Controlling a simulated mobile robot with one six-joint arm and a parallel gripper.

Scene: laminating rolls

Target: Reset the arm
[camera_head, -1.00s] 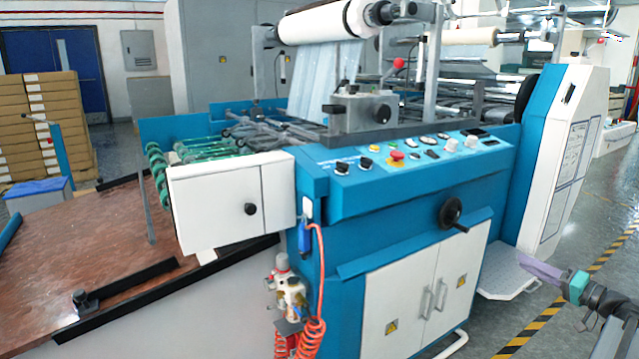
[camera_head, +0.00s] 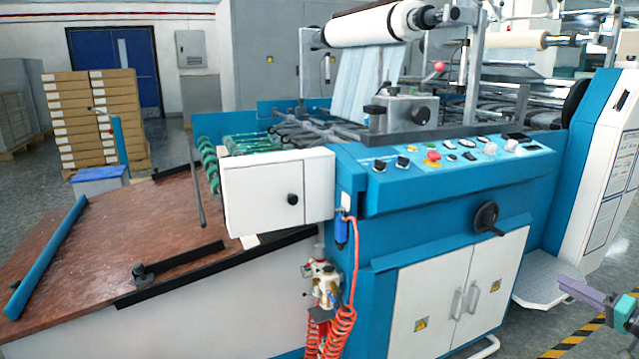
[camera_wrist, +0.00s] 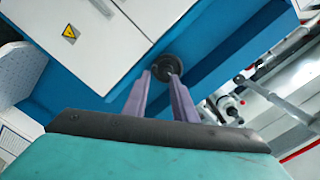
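My gripper (camera_head: 562,284) shows at the lower right edge of the head view, with purple fingers and a teal body. It is in front of the blue and white laminating machine (camera_head: 390,255), near its grey step plate. In the wrist view my gripper (camera_wrist: 160,74) has its two purple fingers apart, with a gap between them and nothing held. A round black part (camera_wrist: 166,64) of the machine shows beyond the fingertips; I cannot tell how far away it is.
The machine's control panel (camera_head: 450,162) and black handwheel (camera_head: 487,217) face me. A brown table (camera_head: 110,235) extends left, with orange coiled hose (camera_head: 340,325) beside it. Stacked boxes (camera_head: 92,120) stand behind. A yellow-black floor stripe (camera_head: 575,341) lies at lower right.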

